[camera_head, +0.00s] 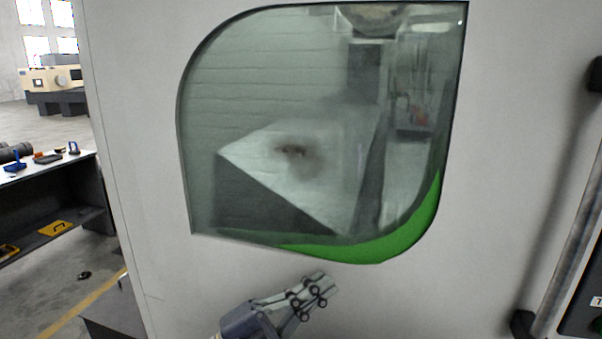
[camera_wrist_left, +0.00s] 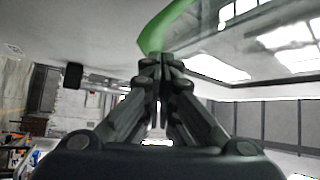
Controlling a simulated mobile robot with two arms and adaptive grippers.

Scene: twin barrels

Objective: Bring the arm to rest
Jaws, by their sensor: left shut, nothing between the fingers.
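My left gripper (camera_head: 326,284) shows at the bottom middle of the head view, in front of the white machine panel below its window. Its fingers are together with nothing between them. The left wrist view shows the same closed fingers (camera_wrist_left: 160,62), with the panel's green window edge (camera_wrist_left: 160,28) beyond them. I cannot tell whether the gripper touches the panel. My right gripper is in neither view.
A large white machine (camera_head: 130,150) with a dark window (camera_head: 290,90) fills most of the head view. A door handle bar (camera_head: 568,220) stands at the right. A workbench (camera_head: 50,195) with tools is at the left. Open floor (camera_head: 60,285) lies beside it.

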